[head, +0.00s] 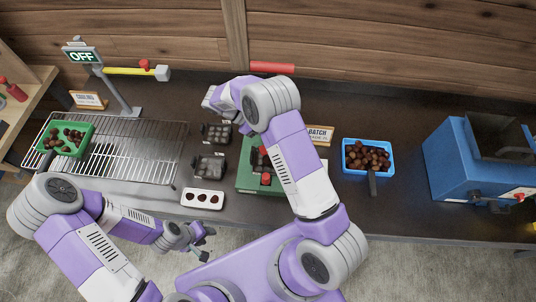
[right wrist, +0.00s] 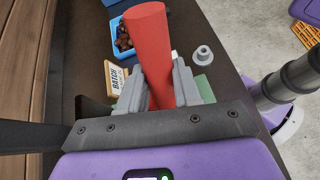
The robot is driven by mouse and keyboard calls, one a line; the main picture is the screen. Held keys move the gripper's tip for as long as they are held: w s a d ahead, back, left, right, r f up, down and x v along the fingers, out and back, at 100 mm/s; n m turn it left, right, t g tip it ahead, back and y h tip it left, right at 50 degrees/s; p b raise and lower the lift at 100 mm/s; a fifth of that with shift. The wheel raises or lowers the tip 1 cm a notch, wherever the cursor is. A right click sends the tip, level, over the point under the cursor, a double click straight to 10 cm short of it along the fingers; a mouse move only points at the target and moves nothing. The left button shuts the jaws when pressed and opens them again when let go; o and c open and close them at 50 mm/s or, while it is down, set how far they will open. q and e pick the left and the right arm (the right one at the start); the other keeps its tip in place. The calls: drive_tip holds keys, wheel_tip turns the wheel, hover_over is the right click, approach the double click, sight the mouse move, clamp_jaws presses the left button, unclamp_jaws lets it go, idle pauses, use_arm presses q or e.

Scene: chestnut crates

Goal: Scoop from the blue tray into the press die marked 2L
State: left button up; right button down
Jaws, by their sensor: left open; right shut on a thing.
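The blue tray (head: 345,171) stands right of the press and holds brown chestnuts; a dark scoop handle (head: 373,186) sticks out over its front edge. It also shows in the right wrist view (right wrist: 114,40). Two dark dies, one behind (head: 217,133) and one in front (head: 208,166), lie left of the green press (head: 246,182); I cannot read a 2L mark. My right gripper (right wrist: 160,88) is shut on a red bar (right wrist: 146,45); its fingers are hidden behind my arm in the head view. My left gripper (head: 200,244) is open and empty near the counter's front edge.
A white tray (head: 203,206) with dark round pieces lies before the dies. A wire rack (head: 135,150) with a green tray (head: 78,127) of chestnuts is at left, beside an OFF sign (head: 82,56). A blue machine (head: 465,165) stands at right. My right arm crosses over the press.

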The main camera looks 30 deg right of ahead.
drive_tip(key=s+d+f+m+t+y+b, duration=0.1)
drive_tip(key=s+d+f+t+y+b, duration=0.6)
drive_tip(key=b, duration=0.5)
wheel_tip(320, 180, down, 3)
drive_tip(key=shift+s+r+t+y+b, duration=0.2)
drive_tip(key=shift+s+t+y+b, duration=0.2)
drive_tip(key=shift+s+t, duration=0.75)
drive_tip(key=shift+w, duration=0.1)
drive_tip(key=w+p+v, duration=0.1)
drive_tip(key=p+v, duration=0.4)
drive_tip(key=v, duration=0.1)
drive_tip(key=shift+d, duration=0.4)
